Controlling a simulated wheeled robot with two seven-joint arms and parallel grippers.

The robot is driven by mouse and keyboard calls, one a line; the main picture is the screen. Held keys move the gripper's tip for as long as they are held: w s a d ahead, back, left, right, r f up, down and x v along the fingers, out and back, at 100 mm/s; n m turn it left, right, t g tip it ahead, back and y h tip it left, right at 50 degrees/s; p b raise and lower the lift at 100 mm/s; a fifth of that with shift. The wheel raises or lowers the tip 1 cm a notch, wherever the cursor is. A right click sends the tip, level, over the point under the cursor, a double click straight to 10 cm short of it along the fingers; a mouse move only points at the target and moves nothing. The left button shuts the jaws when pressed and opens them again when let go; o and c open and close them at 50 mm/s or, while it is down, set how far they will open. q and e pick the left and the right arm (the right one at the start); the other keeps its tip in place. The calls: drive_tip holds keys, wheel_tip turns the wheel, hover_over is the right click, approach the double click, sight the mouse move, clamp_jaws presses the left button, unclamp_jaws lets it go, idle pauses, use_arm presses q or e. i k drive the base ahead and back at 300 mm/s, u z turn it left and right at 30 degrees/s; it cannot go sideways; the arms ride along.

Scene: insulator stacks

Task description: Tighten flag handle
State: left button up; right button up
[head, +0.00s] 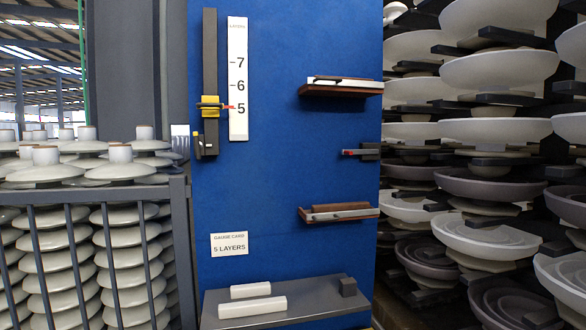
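A dark vertical rail (210,60) is fixed on the blue board, with a yellow slider (210,106) around it. A small orange pointer (229,107) reaches from the slider to the 5 mark on the white layer scale (238,80). A small dark handle with a yellow piece (197,142) sticks out at the rail's lower left; I cannot tell whether it is the flag handle. Further right, a dark block holds a short red-tipped bar (352,152). Neither of my grippers is in view.
Two brown shelves (340,92) (338,217) with light bars project from the blue board (290,140). A card (229,244) reads "5 LAYERS". White blocks (252,306) lie on a grey ledge (300,303). Caged insulator stacks (130,230) stand left, racked insulators (490,130) right.

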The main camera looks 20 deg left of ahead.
sight(199, 145)
drive_tip(key=u, duration=0.6)
drive_tip(key=k, duration=0.65)
drive_tip(key=z, duration=0.7)
drive_tip(key=i, duration=1.4)
drive_tip(key=u, duration=0.65)
